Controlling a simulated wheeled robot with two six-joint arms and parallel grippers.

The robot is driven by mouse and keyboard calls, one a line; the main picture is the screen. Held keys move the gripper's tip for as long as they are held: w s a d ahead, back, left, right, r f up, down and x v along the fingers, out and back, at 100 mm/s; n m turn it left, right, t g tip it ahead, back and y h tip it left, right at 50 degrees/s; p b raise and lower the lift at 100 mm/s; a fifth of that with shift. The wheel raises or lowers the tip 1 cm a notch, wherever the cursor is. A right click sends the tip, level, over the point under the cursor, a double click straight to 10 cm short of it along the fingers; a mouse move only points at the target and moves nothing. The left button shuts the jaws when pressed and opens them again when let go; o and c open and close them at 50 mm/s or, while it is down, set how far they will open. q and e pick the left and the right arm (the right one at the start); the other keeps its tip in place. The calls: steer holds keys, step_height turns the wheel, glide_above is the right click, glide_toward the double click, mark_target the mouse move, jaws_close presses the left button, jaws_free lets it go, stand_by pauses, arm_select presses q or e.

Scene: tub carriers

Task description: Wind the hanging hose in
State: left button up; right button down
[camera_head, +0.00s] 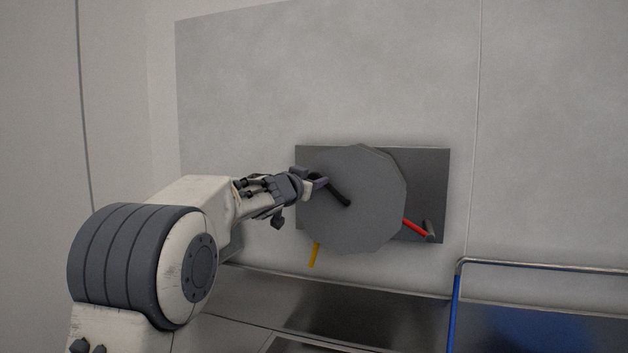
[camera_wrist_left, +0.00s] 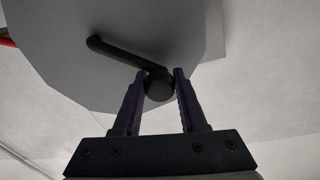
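The hose reel (camera_head: 365,215) is a grey many-sided disc on a dark wall plate (camera_head: 428,175). A black crank (camera_head: 337,194) runs from near its middle to the upper left. A short yellow hose end (camera_head: 315,255) hangs below the disc at the lower left. My left gripper (camera_head: 318,183) is at the crank's outer end. In the left wrist view, the fingers of my left gripper (camera_wrist_left: 160,78) stand on both sides of the crank's round black handle (camera_wrist_left: 159,89) and appear to touch it. My right gripper is not in view.
A red lever (camera_head: 415,227) with a grey end sticks out at the plate's lower right. A blue-and-grey rail (camera_head: 456,300) stands at the lower right. A dark shiny surface (camera_head: 350,315) lies below the reel. The wall around the plate is bare.

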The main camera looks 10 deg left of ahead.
arm_select(q)
jaws_close()
stand_by(1.1)
